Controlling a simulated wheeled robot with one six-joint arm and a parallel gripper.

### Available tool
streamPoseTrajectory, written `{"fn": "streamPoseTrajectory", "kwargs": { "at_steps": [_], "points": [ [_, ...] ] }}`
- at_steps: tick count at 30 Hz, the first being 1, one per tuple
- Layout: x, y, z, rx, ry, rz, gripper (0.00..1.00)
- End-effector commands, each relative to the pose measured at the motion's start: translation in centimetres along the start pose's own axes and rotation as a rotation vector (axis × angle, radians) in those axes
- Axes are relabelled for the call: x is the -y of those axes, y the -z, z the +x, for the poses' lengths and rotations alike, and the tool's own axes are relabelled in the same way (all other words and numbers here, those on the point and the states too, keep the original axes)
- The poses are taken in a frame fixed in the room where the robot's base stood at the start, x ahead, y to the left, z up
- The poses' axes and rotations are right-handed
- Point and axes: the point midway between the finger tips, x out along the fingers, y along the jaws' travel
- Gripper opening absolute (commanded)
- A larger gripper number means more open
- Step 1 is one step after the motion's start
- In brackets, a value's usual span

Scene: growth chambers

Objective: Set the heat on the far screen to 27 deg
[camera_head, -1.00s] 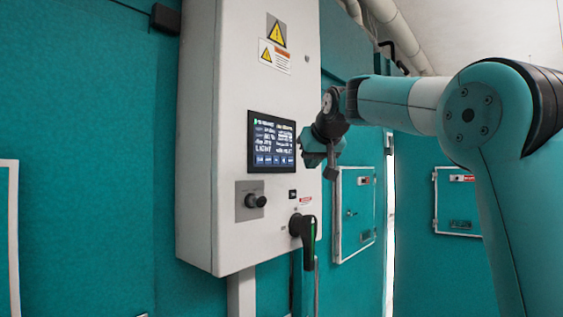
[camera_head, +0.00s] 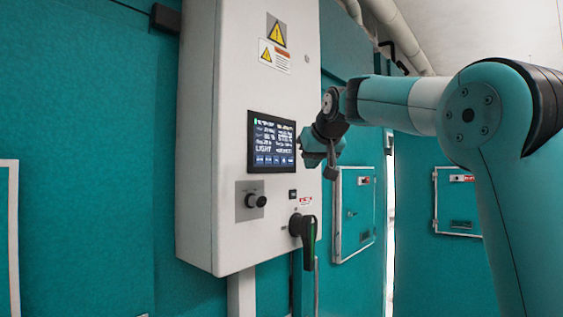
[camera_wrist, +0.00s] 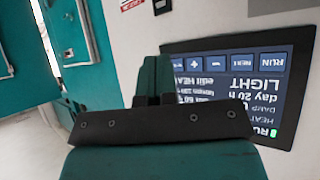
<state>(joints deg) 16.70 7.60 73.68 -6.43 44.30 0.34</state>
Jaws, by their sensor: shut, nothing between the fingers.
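The lit touch screen (camera_head: 272,142) is set in the front of the pale control cabinet. In the wrist view the screen (camera_wrist: 240,85) shows upside down, with a row of dark blue buttons. I can make out "RUN", "LIGHT", "day 20 h" and "edit HEAT"; the heat figure is too small or covered to read. My gripper (camera_head: 308,146) is just right of the screen. In the wrist view my gripper (camera_wrist: 154,62) is shut and empty, its tips over the panel by the screen's left edge, covering part of the screen. I cannot tell whether it touches.
Below the screen are a black knob (camera_head: 256,201) and a black and green rotary handle (camera_head: 304,228). Warning labels (camera_head: 276,30) sit above. Teal chamber walls (camera_head: 90,150) stand around, with small white-framed hatches (camera_head: 356,213) to the right.

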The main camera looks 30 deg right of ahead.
Motion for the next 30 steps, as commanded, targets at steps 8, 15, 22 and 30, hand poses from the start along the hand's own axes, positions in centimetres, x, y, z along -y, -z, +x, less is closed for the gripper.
{"fn": "streamPoseTrajectory", "kwargs": {
  "at_steps": [8, 15, 22, 30],
  "points": [
    [-0.1, -0.1, -0.1, -0.003, -0.003, 0.079, 0.00],
    [-0.8, -0.7, -1.0, -0.027, -0.012, 0.552, 0.00],
    [-1.9, -1.1, -2.1, -0.058, -0.011, 1.096, 0.00],
    [-2.7, -1.4, -2.8, -0.080, -0.003, 1.454, 0.00]
  ]
}}
